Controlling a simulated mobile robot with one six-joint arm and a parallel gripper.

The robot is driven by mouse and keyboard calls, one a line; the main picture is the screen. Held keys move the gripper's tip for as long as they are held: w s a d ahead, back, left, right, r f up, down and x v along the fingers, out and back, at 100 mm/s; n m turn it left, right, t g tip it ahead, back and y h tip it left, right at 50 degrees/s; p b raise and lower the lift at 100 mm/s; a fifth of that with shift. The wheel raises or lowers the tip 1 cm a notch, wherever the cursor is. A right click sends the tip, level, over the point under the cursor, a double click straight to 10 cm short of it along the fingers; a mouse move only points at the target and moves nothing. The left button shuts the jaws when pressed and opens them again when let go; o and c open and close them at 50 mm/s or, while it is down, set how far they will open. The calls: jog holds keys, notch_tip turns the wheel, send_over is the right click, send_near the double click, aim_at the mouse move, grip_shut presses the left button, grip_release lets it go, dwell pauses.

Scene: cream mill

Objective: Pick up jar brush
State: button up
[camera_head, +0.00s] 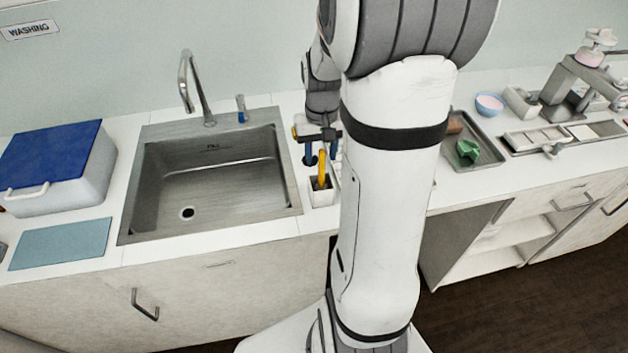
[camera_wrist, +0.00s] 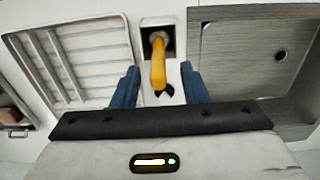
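The jar brush (camera_head: 322,168) stands upright in a small white square holder (camera_head: 321,194) on the counter just right of the sink. Its yellow-orange handle (camera_wrist: 158,62) also shows in the wrist view, rising from the holder's dark opening. The brush head is mostly hidden inside the holder. My gripper (camera_head: 316,157) is above and beside the holder. In the wrist view, its two blue fingers (camera_wrist: 160,88) are spread apart, with the yellow handle lying between them in the picture and a gap on each side. It holds nothing.
A steel sink (camera_head: 138,190) with a tall tap (camera_head: 186,82) lies left of the holder. A ribbed white drying rack (camera_wrist: 65,62) lies on the holder's other side. A white box with a blue lid (camera_head: 52,153) and a tray with a green item (camera_head: 466,150) stand farther off.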

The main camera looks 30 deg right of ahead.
aim_at(321, 176)
notch_tip(321, 176, down, 2)
jog(key=shift+f, duration=0.1)
grip_shut()
dwell(0.5)
